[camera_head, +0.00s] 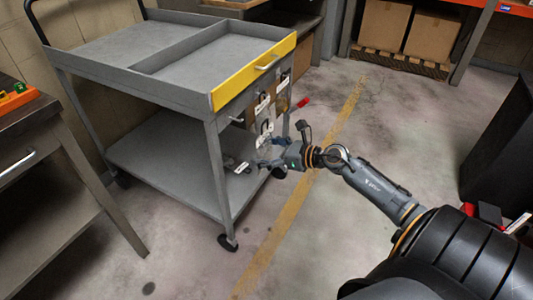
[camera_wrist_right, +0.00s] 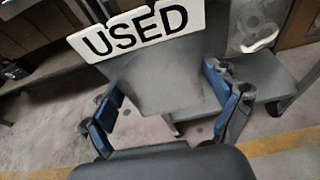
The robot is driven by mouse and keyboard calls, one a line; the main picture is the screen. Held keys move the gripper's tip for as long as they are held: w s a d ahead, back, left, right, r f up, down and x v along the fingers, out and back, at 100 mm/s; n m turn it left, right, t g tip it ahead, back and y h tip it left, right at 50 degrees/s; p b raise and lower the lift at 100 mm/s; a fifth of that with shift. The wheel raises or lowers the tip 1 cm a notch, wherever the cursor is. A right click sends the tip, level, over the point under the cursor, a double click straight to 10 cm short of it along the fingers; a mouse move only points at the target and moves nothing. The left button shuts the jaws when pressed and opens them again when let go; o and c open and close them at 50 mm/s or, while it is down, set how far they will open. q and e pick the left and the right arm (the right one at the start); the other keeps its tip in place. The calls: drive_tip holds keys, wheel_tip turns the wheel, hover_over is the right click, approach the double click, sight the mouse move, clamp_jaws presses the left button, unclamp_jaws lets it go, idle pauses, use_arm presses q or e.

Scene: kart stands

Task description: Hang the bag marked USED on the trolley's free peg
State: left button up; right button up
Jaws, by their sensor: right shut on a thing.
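The trolley (camera_head: 150,98) is grey with a yellow front edge and stands left of centre in the head view. Bags with white tags (camera_head: 262,106) hang on its near right side; their print is too small to read. My right gripper (camera_head: 262,168) is beside the trolley, below those bags, and is shut on the bag marked USED. The USED tag (camera_wrist_right: 138,30) and the grey bag below it (camera_wrist_right: 155,80) show between and beyond the blue-padded fingers in the wrist view. A free peg cannot be made out clearly. My left gripper is out of view.
A see-through bag (camera_wrist_right: 255,22) shows at the wrist view's upper right. A workbench (camera_head: 45,165) stands left of the trolley. A rack with cardboard boxes (camera_head: 385,25) is at the back. Clear floor with a yellow line (camera_head: 300,192) lies right of the trolley.

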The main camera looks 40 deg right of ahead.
drive_tip(key=shift+w+a, duration=0.2)
drive_tip(key=shift+w, duration=0.3)
drive_tip(key=shift+w+a, duration=0.2)
drive_tip(key=shift+w, duration=0.25)
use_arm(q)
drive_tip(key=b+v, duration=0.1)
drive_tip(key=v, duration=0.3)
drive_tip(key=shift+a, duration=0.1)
use_arm(e)
drive_tip(key=x, duration=0.7)
drive_tip(key=shift+w+a+r, duration=0.15)
drive_tip(key=shift+w, duration=0.15)
drive_tip(key=o, duration=0.6)
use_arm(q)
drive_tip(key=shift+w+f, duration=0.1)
use_arm(e)
drive_tip(key=v, duration=1.2)
drive_tip(key=shift+r, duration=0.1)
